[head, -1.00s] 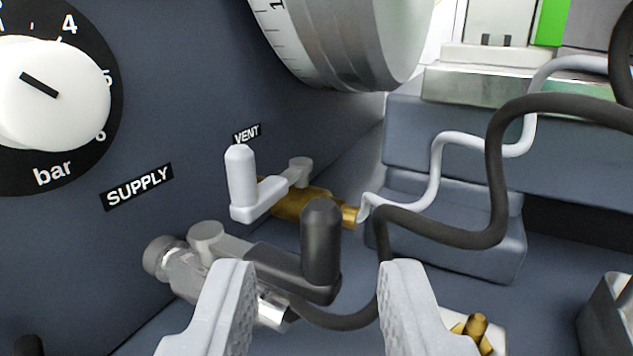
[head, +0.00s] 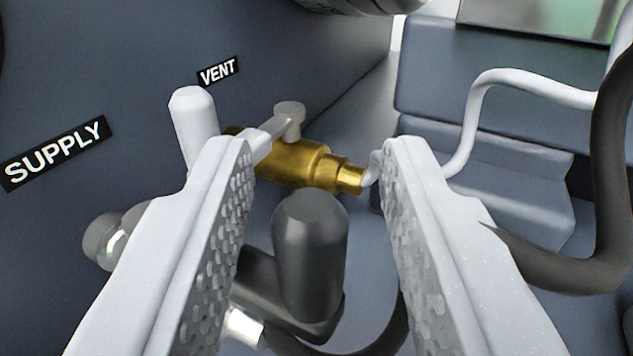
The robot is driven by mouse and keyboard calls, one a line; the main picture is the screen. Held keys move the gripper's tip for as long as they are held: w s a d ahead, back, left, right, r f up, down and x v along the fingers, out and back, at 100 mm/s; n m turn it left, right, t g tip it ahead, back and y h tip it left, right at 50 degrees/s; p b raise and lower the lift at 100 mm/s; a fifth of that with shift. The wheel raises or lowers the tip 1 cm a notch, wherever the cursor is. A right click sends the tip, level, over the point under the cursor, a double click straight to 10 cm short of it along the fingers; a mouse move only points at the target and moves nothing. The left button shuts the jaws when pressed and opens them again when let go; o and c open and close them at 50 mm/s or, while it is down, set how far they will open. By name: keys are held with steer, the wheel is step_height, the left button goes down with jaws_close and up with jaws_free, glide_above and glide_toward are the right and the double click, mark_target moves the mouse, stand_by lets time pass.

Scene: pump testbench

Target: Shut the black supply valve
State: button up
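The black supply valve handle (head: 310,255) shows as an upright dark knob on a lever in the head view. The lever runs left and back from the knob, partly hidden behind the left finger. The silver valve body (head: 103,243) shows left of that finger, below the SUPPLY label (head: 55,152). My gripper (head: 315,150) is open, with one finger on each side of the black knob. A gap shows between the knob and the right finger; I cannot tell whether the left finger touches the lever.
The brass vent valve (head: 295,163) with its white handle (head: 194,130) stands just behind, close to the left fingertip. A white hose (head: 475,110) and a black hose (head: 612,150) run on the right. The VENT label (head: 219,71) is on the panel.

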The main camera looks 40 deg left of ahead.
jaws_close()
steer(key=shift+s, duration=0.1)
steer(key=shift+d, duration=0.1)
steer(key=shift+p, duration=0.4)
steer(key=shift+r+h+p, duration=0.2)
steer(key=shift+h+p, duration=0.1)
steer(key=shift+p, duration=0.05)
